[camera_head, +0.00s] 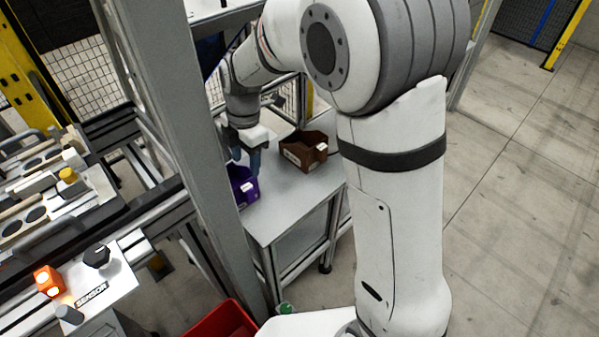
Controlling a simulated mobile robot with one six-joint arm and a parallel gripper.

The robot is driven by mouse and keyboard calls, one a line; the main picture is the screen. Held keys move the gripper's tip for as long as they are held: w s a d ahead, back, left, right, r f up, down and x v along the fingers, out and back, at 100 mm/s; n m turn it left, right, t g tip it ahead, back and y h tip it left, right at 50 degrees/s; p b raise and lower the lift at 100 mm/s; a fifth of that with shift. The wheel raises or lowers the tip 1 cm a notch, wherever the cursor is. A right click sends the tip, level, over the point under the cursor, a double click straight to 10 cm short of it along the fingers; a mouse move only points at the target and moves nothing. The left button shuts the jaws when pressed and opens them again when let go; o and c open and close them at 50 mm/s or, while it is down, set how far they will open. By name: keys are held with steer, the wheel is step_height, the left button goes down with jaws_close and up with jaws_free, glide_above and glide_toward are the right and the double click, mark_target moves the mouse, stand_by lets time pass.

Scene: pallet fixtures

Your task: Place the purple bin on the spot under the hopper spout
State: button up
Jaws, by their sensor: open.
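The purple bin (246,192) stands on the grey table (282,212), partly hidden behind a grey upright post. My gripper (248,162) is just above and beside the purple bin, fingers pointing down. The fingers look blue and are open; whether they touch the bin cannot be told. The hopper spout cannot be made out for sure; a dark blue part (208,52) behind the post is mostly hidden by the post and my arm.
A brown bin (304,151) stands on the same table, right of the purple bin. The grey post (190,120) stands in front. A red crate (224,322) is below. A conveyor with a tool tray (110,203) and a sensor box lie left. Floor at right is clear.

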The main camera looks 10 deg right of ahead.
steer(key=s+d+r+m+t, duration=0.1)
steer(key=s+d+r+m, duration=0.2)
steer(key=s+d+m, duration=0.5)
steer(key=s+d+r+m+t+h, duration=0.1)
steer(key=s+d+r+m+t, duration=0.1)
steer(key=s+d+m, duration=0.7)
steer(key=d+r+m, duration=0.1)
steer(key=d+m, duration=0.3)
steer(key=m, duration=0.4)
steer(key=shift+r, duration=0.25)
